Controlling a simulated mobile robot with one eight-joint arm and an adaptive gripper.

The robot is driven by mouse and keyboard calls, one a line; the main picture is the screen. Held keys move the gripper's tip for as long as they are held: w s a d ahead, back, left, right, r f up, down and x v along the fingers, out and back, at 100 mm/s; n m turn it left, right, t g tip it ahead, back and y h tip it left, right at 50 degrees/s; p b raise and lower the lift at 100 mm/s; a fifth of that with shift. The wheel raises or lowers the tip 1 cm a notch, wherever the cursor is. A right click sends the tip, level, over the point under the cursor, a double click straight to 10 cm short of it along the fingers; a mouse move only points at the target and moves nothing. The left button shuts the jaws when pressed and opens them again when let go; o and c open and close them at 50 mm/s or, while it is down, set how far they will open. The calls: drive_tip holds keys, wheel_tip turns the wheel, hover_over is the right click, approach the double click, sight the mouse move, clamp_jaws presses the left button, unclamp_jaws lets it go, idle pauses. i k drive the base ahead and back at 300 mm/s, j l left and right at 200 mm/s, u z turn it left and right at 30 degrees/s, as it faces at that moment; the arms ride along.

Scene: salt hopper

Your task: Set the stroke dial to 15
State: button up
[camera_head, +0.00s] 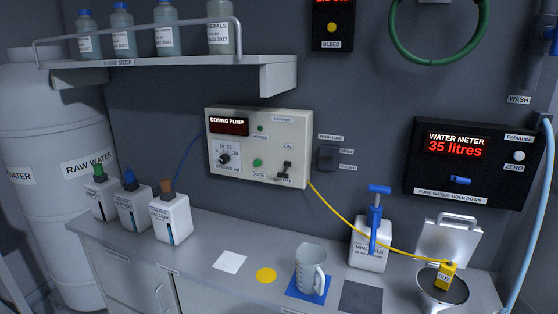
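The dosing pump (258,147) is a pale panel on the wall in the middle of the head view. Its stroke dial (224,158) is a small black knob at the panel's left, below the dark display (229,126). A printed scale surrounds the knob, with small numbers above it. The pointer and most numbers are too small to read surely. A green button (257,163) and a black switch (285,170) sit to the right of the dial. My gripper is not in view, and nothing covers the dial.
The counter below holds capped bottles (171,214), a jug (309,267), a minerals container (369,247) and a funnel (442,292). A shelf (180,73) overhangs at upper left. A yellow tube (350,224) runs from the pump's right. Space before the dial looks clear.

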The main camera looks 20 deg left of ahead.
sight(224, 158)
drive_tip(key=u, duration=1.4)
